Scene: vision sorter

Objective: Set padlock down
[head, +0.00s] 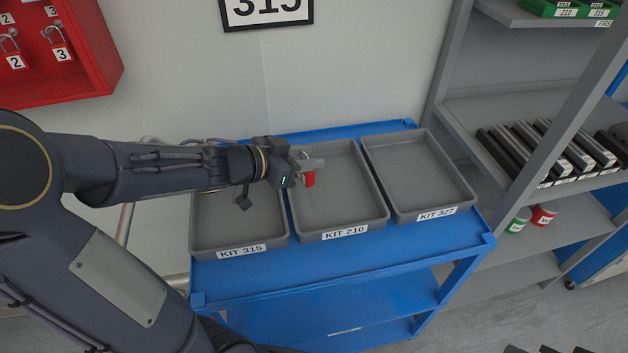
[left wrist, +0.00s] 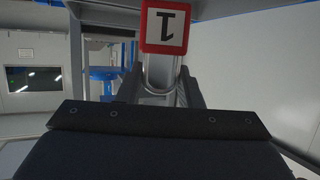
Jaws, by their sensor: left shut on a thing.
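A red padlock (head: 309,179) is held in my left gripper (head: 308,166) above the KIT 210 tray (head: 342,233). In the left wrist view the padlock (left wrist: 164,27) shows a white label with an upside-down 1, and its metal shackle sits between the fingers of my left gripper (left wrist: 161,80). The gripper is shut on the shackle. I cannot tell whether the padlock touches the tray floor. My right gripper is not in view.
The KIT 315 tray (head: 240,241) and the KIT 327 tray (head: 440,212) flank the middle tray on the blue cart (head: 340,268). All three look empty. A red lock cabinet (head: 95,50) hangs at upper left. A grey shelf (head: 500,110) stands at right.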

